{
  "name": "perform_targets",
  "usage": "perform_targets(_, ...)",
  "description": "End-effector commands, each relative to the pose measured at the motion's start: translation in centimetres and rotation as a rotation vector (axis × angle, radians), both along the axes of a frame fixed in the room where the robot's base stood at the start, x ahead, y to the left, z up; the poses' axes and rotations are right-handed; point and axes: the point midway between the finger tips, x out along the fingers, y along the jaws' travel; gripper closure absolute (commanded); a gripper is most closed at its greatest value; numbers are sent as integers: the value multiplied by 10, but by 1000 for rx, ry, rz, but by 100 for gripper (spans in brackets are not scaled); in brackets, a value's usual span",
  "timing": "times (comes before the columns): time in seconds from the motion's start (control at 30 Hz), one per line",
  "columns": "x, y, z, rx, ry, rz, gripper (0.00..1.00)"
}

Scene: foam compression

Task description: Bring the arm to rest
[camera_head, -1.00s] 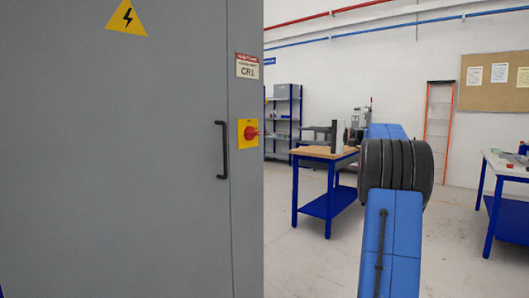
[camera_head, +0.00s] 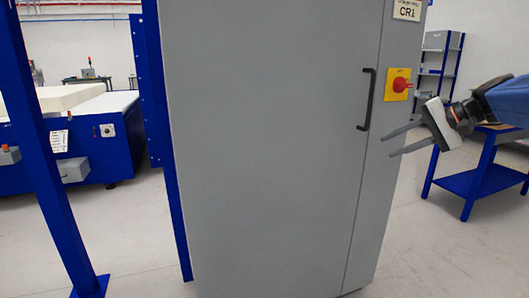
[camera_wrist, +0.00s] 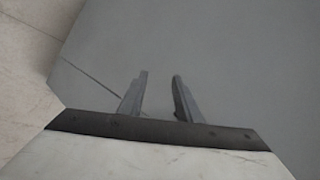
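My gripper (camera_head: 396,142) is at the right in the head view, at the end of my blue arm (camera_head: 508,98). Its two grey fingers point left, in front of the grey cabinet's right side. They are spread apart with nothing between them. In the wrist view the gripper (camera_wrist: 160,78) also shows open and empty, with a plain grey surface beyond the fingers. I cannot tell how close the fingertips are to the cabinet.
The tall grey cabinet (camera_head: 270,150) has a black handle (camera_head: 368,99) and a red switch (camera_head: 400,85). A blue post (camera_head: 45,150) stands at left, before a blue machine (camera_head: 100,140) with a white top. A blue workbench (camera_head: 473,185) stands right. Floor shows in front.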

Motion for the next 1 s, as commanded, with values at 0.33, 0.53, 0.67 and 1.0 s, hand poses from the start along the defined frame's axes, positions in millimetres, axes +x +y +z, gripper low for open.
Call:
perform_targets(0.33,-113,78,-84,-320,80,123,69)
perform_targets(0.53,-178,95,-134,-514,85,201,69)
perform_targets(0.67,-218,97,-165,-640,73,257,69)
perform_targets(1.0,-293,86,-235,-926,-4,389,69)
